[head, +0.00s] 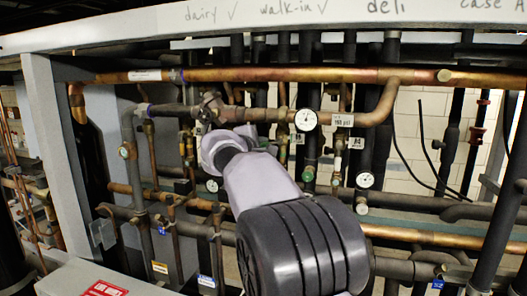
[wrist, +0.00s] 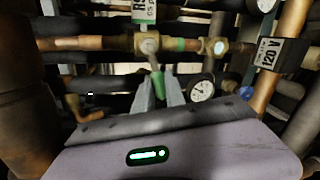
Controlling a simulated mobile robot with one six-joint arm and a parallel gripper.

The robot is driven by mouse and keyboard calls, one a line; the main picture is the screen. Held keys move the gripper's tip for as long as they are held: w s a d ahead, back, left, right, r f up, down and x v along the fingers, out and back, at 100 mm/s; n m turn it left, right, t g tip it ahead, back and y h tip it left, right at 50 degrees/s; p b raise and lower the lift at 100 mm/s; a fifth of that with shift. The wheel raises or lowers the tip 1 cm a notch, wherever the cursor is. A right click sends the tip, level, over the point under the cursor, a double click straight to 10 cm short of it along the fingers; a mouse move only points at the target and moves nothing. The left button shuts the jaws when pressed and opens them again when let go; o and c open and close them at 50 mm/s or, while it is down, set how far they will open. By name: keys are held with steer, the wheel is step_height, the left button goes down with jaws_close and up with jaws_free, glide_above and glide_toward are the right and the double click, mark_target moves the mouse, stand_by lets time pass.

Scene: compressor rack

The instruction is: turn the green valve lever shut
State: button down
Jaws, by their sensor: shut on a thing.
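In the wrist view the green valve lever (wrist: 157,80) hangs down from a brass valve (wrist: 148,44) on a horizontal copper pipe. The lever points roughly across the pipe, tilted slightly to the right at its lower end. My gripper (wrist: 160,92) has its two grey fingers on either side of the lever's green grip and is shut on it. The lower part of the grip is hidden by my wrist. In the head view my arm covers the lever and the fingertips.
A round gauge (wrist: 201,91) sits close to the right of my fingers. A tag reading 120 V (wrist: 280,53) hangs on a copper upright at the right. In the head view a long copper pipe (head: 300,75) crosses above my arm, and a white-faced gauge (head: 305,120) is just right of it.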

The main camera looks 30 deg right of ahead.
steer(key=shift+r, duration=0.1)
stand_by(0.3)
steer(key=c, duration=1.4)
jaws_free()
steer(key=b+v, duration=0.2)
steer(key=v, duration=1.5)
steer(key=shift+a, duration=0.25)
steer(key=shift+s, duration=0.1)
